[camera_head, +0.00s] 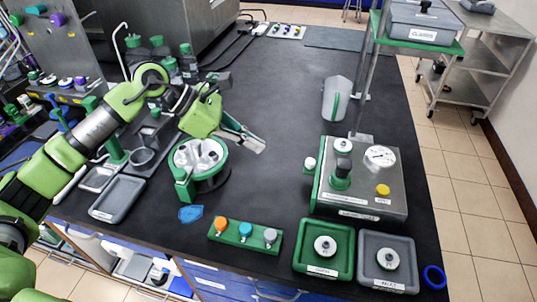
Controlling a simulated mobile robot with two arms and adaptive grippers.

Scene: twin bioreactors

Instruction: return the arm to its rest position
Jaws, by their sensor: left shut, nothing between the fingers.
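My left arm (105,120) is green and grey and reaches in from the left over the dark bench. My left gripper (254,146) is shut and empty, held above the bench to the upper right of a round green-and-grey device (185,192) with several items in its top. The gripper points to the right in the picture, and nothing hangs from its fingers. My right gripper does not show.
A metal box with a gauge (384,200) stands at the right, with a green tray (338,266) and a grey tray (366,281) in front. A green block with knobs (257,244) lies near the front edge. The bench middle (280,95) is clear.

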